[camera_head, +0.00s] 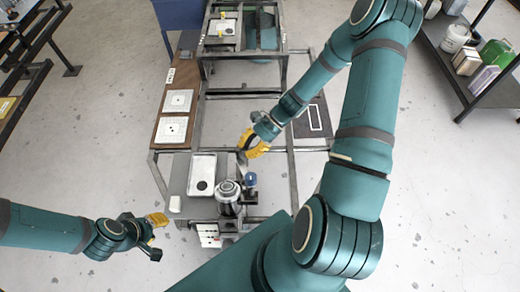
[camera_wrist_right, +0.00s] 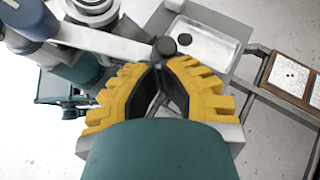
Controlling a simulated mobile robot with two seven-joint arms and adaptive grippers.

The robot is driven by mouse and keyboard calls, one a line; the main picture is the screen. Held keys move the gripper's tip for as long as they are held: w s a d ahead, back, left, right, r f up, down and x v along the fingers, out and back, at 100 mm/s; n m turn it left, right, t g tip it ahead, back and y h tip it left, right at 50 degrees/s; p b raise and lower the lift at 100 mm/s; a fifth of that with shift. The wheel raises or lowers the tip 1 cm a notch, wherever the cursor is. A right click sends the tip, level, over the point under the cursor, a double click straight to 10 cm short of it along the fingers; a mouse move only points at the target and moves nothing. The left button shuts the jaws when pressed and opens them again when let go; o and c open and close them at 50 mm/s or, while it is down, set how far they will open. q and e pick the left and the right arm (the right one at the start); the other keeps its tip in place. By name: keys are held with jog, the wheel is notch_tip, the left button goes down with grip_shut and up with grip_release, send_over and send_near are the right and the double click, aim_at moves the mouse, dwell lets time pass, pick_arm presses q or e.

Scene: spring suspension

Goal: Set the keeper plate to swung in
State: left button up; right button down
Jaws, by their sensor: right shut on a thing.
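The keeper plate (camera_wrist_right: 115,43) shows in the right wrist view as a pale flat bar running from the spring fixture (camera_wrist_right: 90,15) to a dark round knob (camera_wrist_right: 166,47) at its free end. My right gripper (camera_wrist_right: 165,66) has its yellow fingers closed at the knob; the exact contact is partly hidden. In the head view my right gripper (camera_head: 243,153) is just behind the fixture (camera_head: 229,197) and hides most of the plate. My left gripper (camera_head: 158,236) is open and empty, off the bench's left side.
A white tray (camera_head: 195,164) lies left of the fixture, with a small white block (camera_head: 175,203) near it. A wooden board (camera_head: 165,137) with square white plates lies behind on the left. A metal frame (camera_head: 223,92) extends backward. A shelf (camera_head: 470,88) stands at the right.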

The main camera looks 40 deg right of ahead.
jog(key=a+r+n+g+h+b, duration=0.2)
jog(key=a+r+n+g, duration=0.1)
jog(key=a+n+g, duration=0.8)
jog(key=shift+s+a+r+n+h+b, duration=0.3)
jog(key=shift+a+n, duration=0.75)
jog(key=shift+n, duration=1.15)
jog(key=shift+f, duration=0.1)
jog(key=v, duration=1.2)
jog(key=shift+f, duration=0.1)
